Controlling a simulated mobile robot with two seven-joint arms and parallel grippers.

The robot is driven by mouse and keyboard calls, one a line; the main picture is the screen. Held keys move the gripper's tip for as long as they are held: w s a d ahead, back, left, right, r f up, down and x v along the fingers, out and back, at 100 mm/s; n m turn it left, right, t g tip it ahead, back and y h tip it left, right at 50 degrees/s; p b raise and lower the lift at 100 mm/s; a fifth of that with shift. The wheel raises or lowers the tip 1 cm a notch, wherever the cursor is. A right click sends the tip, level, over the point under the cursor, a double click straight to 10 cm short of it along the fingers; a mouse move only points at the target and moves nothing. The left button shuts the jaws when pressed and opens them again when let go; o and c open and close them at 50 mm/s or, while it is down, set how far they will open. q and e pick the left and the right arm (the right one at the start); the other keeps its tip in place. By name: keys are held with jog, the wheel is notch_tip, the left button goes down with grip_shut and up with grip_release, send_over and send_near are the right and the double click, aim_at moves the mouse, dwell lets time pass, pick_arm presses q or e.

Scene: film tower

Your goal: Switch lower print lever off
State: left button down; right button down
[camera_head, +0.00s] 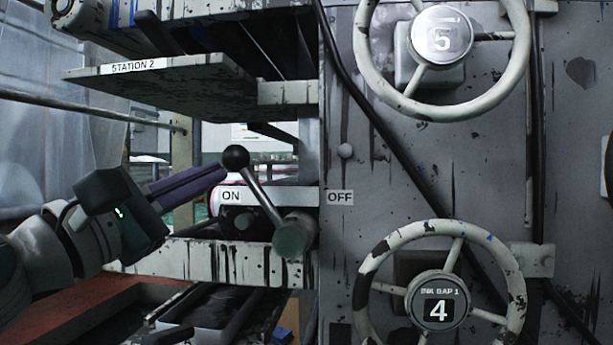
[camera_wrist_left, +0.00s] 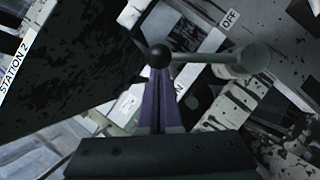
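The print lever (camera_head: 262,192) is a metal rod with a black ball knob (camera_head: 236,158), on a round grey pivot (camera_head: 293,236). It tilts up and left, with its knob above the ON label (camera_head: 231,195). The OFF label (camera_head: 340,197) is right of the lever. My left gripper (camera_head: 224,172) comes from the left, its purple fingers close together and their tips just left of the knob. In the left wrist view the knob (camera_wrist_left: 160,55) appears at the fingertips; I cannot tell whether they touch. My right gripper is not in view.
The STATION 2 shelf (camera_head: 190,78) juts out above my left gripper. Handwheel 5 (camera_head: 442,42) and handwheel 4 (camera_head: 438,305) are mounted on the grey panel at right. A white paint-streaked beam (camera_head: 200,262) runs below the lever.

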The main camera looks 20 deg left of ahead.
pick_arm(q)
jog(key=w+d+r+m+g+p, duration=0.1)
jog(key=d+m+p, duration=0.4)
jog(key=p, duration=0.7)
jog(key=w+d+r+m+g+p, duration=0.1)
jog(key=d+r+m+g+p, duration=0.2)
jog(key=p, duration=1)
jog(key=d+m+g, duration=0.1)
jog(key=d+m, duration=0.1)
jog(key=m, duration=0.1)
jog(key=shift+w+d+r+h, duration=0.25)
jog(key=shift+d+r+h, duration=0.05)
jog(key=shift+d+r, duration=0.05)
